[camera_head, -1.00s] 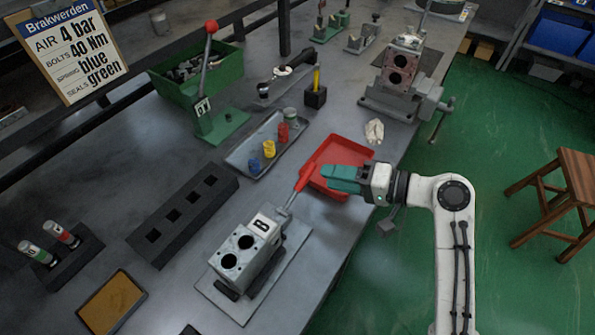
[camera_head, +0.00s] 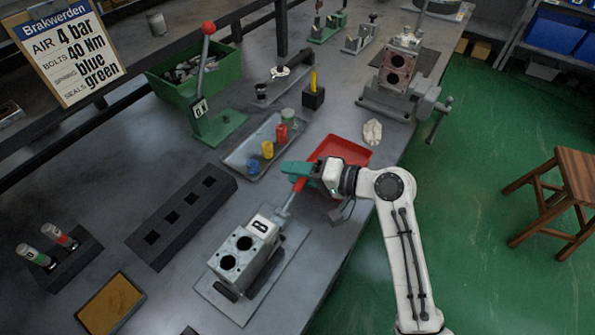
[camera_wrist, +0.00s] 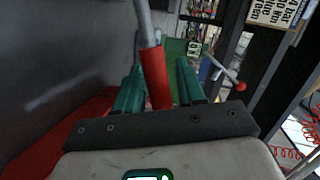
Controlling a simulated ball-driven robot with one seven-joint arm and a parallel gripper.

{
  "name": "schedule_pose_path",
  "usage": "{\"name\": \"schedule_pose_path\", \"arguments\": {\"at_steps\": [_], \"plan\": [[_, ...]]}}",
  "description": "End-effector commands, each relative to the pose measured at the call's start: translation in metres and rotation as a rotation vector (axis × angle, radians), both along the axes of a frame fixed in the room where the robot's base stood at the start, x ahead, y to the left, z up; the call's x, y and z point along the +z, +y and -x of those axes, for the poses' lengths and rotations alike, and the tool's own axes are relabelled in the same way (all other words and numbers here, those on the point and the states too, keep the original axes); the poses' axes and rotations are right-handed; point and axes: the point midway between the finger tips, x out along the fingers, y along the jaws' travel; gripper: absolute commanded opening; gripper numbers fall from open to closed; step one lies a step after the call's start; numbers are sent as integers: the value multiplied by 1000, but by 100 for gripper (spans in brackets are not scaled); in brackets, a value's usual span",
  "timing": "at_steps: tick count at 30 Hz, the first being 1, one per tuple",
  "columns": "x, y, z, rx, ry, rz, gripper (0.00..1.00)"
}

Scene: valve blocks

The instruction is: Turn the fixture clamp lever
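The fixture clamp lever has a grey shaft (camera_head: 287,203) and a red grip (camera_head: 299,185). It rises at a slant from the fixture holding the valve block marked B (camera_head: 240,255). My gripper (camera_head: 291,169), with green fingers, is at the upper end of the red grip and partly covers it. In the wrist view, the red grip (camera_wrist: 156,80) stands between the two fingers of my gripper (camera_wrist: 160,70). The fingers are apart, with a narrow gap on the right of the grip; contact on the left is unclear.
A red tray (camera_head: 340,149) lies behind my gripper. A grey tray (camera_head: 240,160) with coloured parts is to its left. A green lever press with a red knob (camera_head: 209,28) and a vise (camera_head: 400,95) stand farther back. A black rack (camera_head: 180,220) lies left of the block.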

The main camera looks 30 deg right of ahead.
Motion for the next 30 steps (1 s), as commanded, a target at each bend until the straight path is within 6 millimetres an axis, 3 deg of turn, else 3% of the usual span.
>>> {"name": "schedule_pose_path", "arguments": {"at_steps": [12,30], "plan": [[0,0,0,0,0,0,0],[5,0,1,-1,-18,35,0]]}}
